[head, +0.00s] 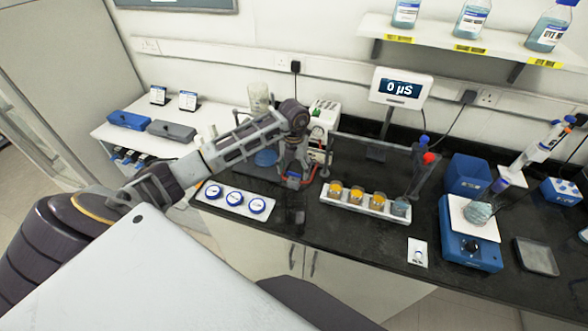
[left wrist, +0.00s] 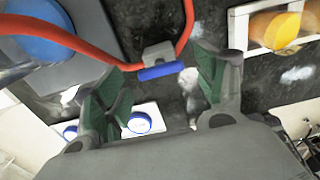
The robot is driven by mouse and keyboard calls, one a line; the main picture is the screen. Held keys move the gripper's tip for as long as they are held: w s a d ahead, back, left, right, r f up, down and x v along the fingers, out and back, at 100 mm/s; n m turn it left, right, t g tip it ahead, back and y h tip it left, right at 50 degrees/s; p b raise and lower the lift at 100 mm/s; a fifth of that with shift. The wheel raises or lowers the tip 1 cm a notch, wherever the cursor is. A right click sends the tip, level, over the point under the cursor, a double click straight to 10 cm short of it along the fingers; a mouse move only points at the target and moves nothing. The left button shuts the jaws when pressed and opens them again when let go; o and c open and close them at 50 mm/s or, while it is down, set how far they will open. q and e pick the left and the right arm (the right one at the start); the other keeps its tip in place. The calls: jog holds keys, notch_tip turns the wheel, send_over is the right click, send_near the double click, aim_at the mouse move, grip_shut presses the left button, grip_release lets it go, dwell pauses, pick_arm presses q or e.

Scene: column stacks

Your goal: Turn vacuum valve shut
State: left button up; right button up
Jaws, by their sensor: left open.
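The vacuum valve is a small grey block (left wrist: 158,53) with a blue lever (left wrist: 163,72), joined to red tubing on both sides, in the left wrist view. The lever looks roughly in line with the tube ends. In the head view the red tubing (head: 290,184) shows below my left gripper (head: 293,177), and the valve is mostly hidden there. In the left wrist view my left gripper (left wrist: 160,86) is open, with green-padded fingers on either side of the lever. I see a gap on both sides; I cannot tell the height above it. My right gripper is not in view.
A white pump unit (head: 322,120) stands behind my gripper. Dark counter shows between the trays.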

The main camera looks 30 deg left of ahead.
pick_arm(q)
jog(key=shift+f, duration=0.5)
jog(key=c, duration=1)
